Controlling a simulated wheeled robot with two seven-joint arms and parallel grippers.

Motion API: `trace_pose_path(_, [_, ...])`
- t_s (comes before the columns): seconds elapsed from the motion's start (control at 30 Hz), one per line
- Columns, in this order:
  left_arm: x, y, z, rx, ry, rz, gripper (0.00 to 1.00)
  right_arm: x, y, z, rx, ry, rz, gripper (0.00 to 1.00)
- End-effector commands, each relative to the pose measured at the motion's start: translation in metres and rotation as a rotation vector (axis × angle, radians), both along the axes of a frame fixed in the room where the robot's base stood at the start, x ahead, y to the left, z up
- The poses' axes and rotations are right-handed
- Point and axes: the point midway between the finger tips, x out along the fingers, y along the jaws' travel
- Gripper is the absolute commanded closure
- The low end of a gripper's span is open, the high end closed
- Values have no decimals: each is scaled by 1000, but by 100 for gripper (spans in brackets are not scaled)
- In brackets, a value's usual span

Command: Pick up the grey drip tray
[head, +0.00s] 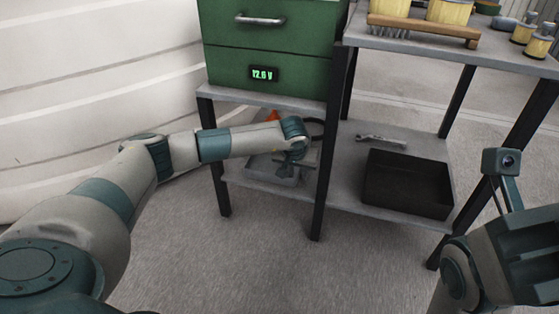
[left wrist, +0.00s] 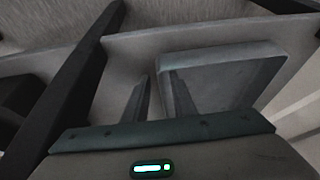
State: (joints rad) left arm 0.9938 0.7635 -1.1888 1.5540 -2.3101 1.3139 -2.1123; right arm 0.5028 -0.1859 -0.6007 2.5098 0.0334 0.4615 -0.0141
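The grey drip tray (head: 262,174) lies on the left part of the lower shelf, under the green drawer cabinet, partly hidden by my left gripper. In the left wrist view, the tray (left wrist: 225,72) is a shallow grey box right of centre. My left gripper (head: 292,166) points down at the tray's right side. In the left wrist view, its fingers (left wrist: 158,80) stand apart, one outside the tray's near side and one overlapping its edge. Contact cannot be told. My right gripper (head: 525,250) is at the lower right, its fingertips not clearly visible.
A black tray (head: 405,182) and a metal wrench-like tool (head: 382,140) lie on the lower shelf to the right. Dark legs (head: 333,150) stand close beside my left gripper. The green cabinet (head: 272,50) overhangs it. An orange object (head: 273,116) is behind my arm.

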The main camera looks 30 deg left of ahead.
Motion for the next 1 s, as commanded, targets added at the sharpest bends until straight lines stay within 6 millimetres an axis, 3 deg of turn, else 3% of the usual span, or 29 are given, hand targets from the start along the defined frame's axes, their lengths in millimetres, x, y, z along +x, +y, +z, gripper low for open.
trace_pose_path(0.33, [0,0,0,0,0,0,76,1,0,-1,-4,4,-3,69])
trace_pose_path(0.37, [0,0,0,0,0,0,78,1,0,-1,-4,5,-3,69])
trace_pose_path(0.47, [0,0,0,0,0,0,100,3,0,-3,-5,12,-4,69])
trace_pose_path(1.0, [0,0,0,0,0,0,100,2,0,-2,-5,9,-5,69])
